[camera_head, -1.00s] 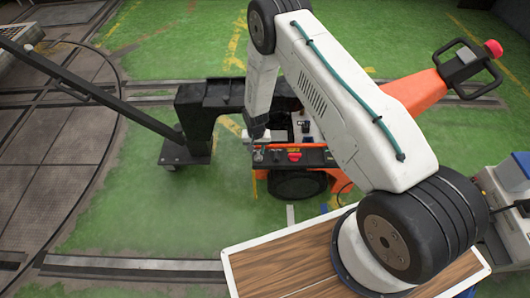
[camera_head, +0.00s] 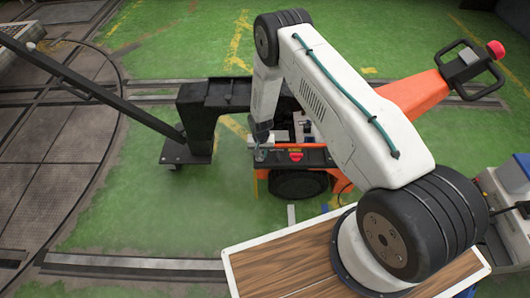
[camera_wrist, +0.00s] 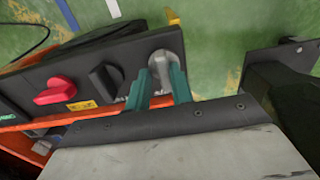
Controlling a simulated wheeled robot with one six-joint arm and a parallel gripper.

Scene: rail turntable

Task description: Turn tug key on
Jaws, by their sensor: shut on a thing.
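The orange tug (camera_head: 415,92) stands on the green floor, with a dark control panel (camera_head: 318,158) on its near side. In the wrist view the panel (camera_wrist: 75,72) carries a red knob (camera_wrist: 54,92), a black knob (camera_wrist: 105,79) and a silvery key piece (camera_wrist: 166,64) near its right end. My gripper's teal fingers (camera_wrist: 161,88) are shut on the silvery key piece, which they partly hide. In the head view my gripper (camera_head: 261,152) is at the panel's left end, left of the red knob (camera_head: 296,156); the key cannot be made out there.
A black drawbar (camera_head: 90,88) slopes from the tug's black frame (camera_head: 196,120) toward the turntable (camera_head: 50,140) at left. The tug's handle (camera_head: 468,68) with a red button rises at upper right.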

